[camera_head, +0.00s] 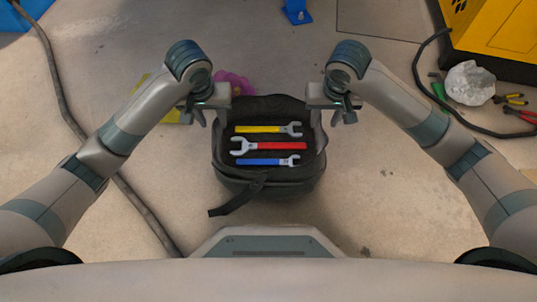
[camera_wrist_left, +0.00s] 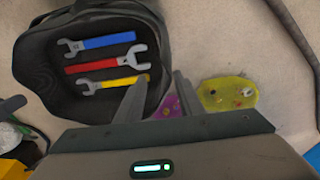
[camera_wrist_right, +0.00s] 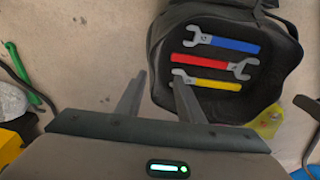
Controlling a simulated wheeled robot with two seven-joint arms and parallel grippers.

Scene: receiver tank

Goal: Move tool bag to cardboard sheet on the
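The black tool bag (camera_head: 262,185) stands open on the floor between my grippers. It holds a yellow, a red and a blue wrench, and a strap trails from its near side. It also shows in the left wrist view (camera_wrist_left: 40,45) and the right wrist view (camera_wrist_right: 285,45). My left gripper (camera_head: 207,114) is at the bag's left rim, fingers apart, seemingly on either side of the wall. My right gripper (camera_head: 331,114) is likewise at the right rim, fingers apart. Whether the fingers touch the bag is unclear. I cannot make out a cardboard sheet.
A purple item (camera_head: 235,83) lies behind the bag, near a yellow patch (camera_wrist_left: 228,94). A dark cable (camera_head: 140,205) runs along the left floor. At the right are a yellow machine (camera_head: 500,28), a crumpled whitish lump (camera_head: 469,83) and pliers (camera_head: 520,113). A blue bracket (camera_head: 297,12) stands at the back.

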